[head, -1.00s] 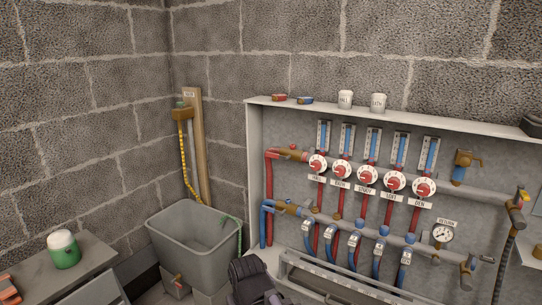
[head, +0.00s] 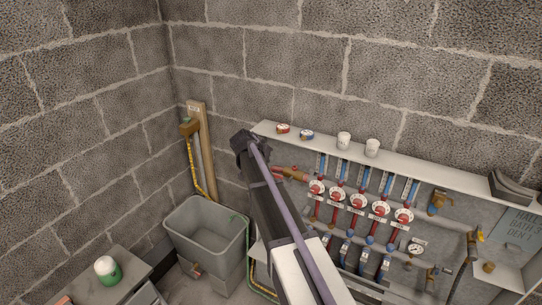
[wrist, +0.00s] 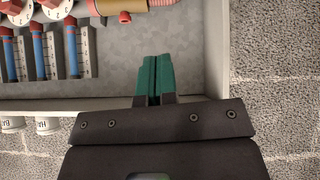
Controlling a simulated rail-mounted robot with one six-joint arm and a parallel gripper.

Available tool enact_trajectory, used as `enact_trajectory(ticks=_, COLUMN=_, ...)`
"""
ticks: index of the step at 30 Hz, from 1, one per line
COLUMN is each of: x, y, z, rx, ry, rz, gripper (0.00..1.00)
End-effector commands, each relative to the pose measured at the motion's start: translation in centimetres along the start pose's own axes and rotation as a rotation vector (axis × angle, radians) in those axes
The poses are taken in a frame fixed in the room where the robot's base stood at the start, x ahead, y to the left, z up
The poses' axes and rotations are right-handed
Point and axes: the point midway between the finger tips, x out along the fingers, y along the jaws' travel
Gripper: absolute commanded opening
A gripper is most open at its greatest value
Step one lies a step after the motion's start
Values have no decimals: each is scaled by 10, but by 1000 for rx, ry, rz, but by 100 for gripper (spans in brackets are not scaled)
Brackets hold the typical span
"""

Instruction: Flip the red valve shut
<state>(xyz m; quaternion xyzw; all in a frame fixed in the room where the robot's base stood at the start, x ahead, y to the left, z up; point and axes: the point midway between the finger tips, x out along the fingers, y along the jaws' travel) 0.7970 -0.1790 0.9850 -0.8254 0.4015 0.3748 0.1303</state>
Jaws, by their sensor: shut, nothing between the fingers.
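The red valve (head: 290,172) sits on the upper brass pipe at the left end of the manifold in the head view. My arm crosses just left of it and covers part of that end. In the head view the fingers cannot be made out.
White dials (head: 358,202) and blue gauges stand right of the valve. The cabinet's top shelf (head: 410,163) holds white cups (head: 344,141) and small red and blue items. A grey tub (head: 205,235) stands left. The cabinet's side wall (wrist: 216,60) is close to my fingers.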

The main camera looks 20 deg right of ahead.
Motion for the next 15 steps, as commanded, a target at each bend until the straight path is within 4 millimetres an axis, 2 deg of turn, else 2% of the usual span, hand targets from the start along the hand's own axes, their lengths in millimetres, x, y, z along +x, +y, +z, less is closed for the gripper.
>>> enact_trajectory(ticks=4, x=1, y=-1, z=-1, rx=100, ry=29, rz=-18, gripper=0)
enact_trajectory(ticks=15, x=4, y=-1, z=1, rx=105, ry=25, rz=-17, gripper=0)
